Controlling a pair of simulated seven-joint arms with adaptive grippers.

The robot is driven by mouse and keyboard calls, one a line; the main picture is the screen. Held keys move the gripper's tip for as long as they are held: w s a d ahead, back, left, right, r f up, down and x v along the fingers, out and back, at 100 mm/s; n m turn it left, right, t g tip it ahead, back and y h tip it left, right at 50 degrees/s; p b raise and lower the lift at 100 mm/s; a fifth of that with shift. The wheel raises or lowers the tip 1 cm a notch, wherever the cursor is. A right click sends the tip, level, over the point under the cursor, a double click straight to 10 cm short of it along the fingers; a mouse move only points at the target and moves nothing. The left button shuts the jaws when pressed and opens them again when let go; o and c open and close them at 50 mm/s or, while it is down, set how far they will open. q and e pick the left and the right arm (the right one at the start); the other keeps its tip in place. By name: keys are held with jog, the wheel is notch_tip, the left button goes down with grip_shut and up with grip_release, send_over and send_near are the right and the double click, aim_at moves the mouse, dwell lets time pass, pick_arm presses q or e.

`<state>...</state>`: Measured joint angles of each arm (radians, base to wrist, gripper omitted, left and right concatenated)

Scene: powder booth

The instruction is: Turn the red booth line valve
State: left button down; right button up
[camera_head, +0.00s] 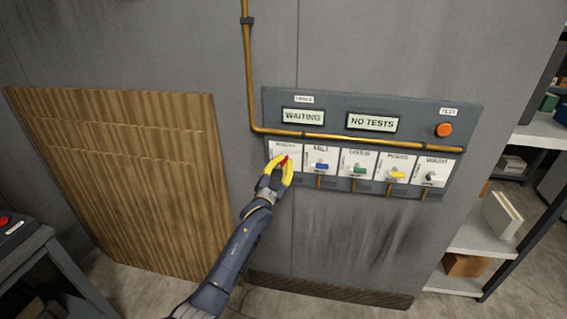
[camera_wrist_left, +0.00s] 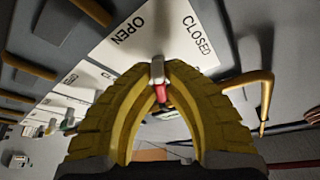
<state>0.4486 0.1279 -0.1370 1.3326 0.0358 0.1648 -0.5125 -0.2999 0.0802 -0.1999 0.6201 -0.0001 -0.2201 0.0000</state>
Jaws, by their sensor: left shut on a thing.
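The red valve (camera_head: 284,160) is the leftmost of the valves in a row on the wall panel. It also shows in the left wrist view as a red handle (camera_wrist_left: 161,94) with a pale metal end, between the fingertips. My left gripper (camera_head: 281,163) has yellow fingers and is shut on the red valve handle; it also fills the left wrist view (camera_wrist_left: 158,78). Behind it is a white plate (camera_wrist_left: 150,35) marked OPEN and CLOSED. Most of the handle is hidden by the fingers. My right gripper is not in view.
Blue (camera_head: 320,167), green (camera_head: 358,170), yellow (camera_head: 397,175) and dark (camera_head: 430,177) valves sit to the right. Above are displays WAITING (camera_head: 303,117) and NO TESTS (camera_head: 372,123), an orange button (camera_head: 444,130) and a brass pipe (camera_head: 250,80). Shelves (camera_head: 540,135) stand at right.

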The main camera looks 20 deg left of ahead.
pick_arm(q)
jog(key=n+y, duration=0.2)
jog(key=n, duration=0.2)
jog(key=n+y, duration=0.2)
jog(key=n, duration=0.2)
jog(key=shift+n+t+y, duration=0.3)
jog(key=shift+t, duration=0.1)
jog(key=shift+n, duration=0.4)
jog(key=c, duration=1.5)
grip_release()
jog(key=shift+s, duration=0.1)
jog(key=v, duration=1.2)
